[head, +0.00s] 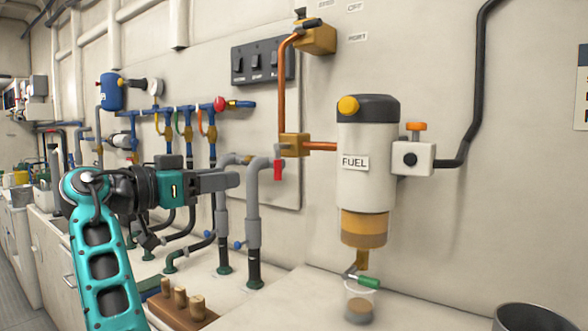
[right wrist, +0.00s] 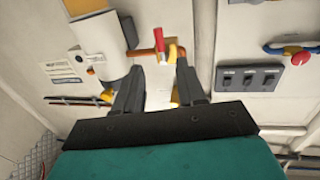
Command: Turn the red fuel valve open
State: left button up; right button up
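The red fuel valve handle (head: 278,171) hangs straight down from a brass valve body (head: 294,145), where a vertical copper pipe meets a short horizontal one running to the white FUEL filter (head: 365,185). My right gripper (head: 236,180) is to the left of the handle at about its height, apart from it in the picture. In the right wrist view the open, empty fingers (right wrist: 160,66) point toward the valve, and the red handle (right wrist: 159,40) shows beyond and between the tips. Exact distance is unclear. My left gripper is not in view.
A grey pipe (head: 252,200) rises just left of the handle, close to the gripper. A switch panel (head: 263,62) is above. A blue manifold (head: 180,110) with coloured handles is at left. A cup (head: 359,300) stands below the filter; a wooden peg block (head: 182,308) is at the front.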

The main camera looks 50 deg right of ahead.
aim_at(275, 170)
jog(key=d, duration=0.4)
jog(key=s+d, duration=0.1)
jog(key=d, duration=0.4)
jog(key=d+b, duration=0.1)
jog(key=d, duration=0.3)
jog(key=shift+s+d, duration=0.25)
jog(key=shift+s, duration=0.05)
grip_shut()
jog(key=shift+r, duration=0.1)
